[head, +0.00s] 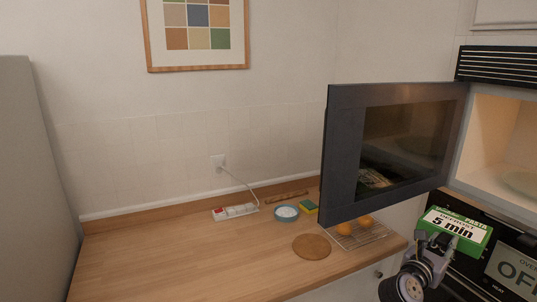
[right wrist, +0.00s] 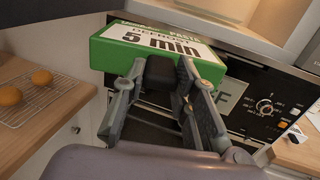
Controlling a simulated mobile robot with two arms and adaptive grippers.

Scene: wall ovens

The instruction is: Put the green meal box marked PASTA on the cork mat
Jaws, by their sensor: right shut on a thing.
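The green meal box (head: 454,232) has a white label reading "DEFROST 5 min", with PASTA partly legible above it. My right gripper (head: 436,243) is shut on the box and holds it in the air in front of the oven panel, below the open microwave. In the right wrist view the box (right wrist: 150,48) sits across the fingertips of the gripper (right wrist: 158,75). The round cork mat (head: 311,247) lies bare on the wooden counter, left of the box and apart from it. My left gripper is not in view.
The open microwave door (head: 342,150) juts out over the counter's right end. Under it, a wire rack (head: 358,238) holds orange round items. A blue bowl (head: 286,213), a sponge (head: 308,207) and a power strip (head: 235,211) stand behind the mat. The counter's left part is clear.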

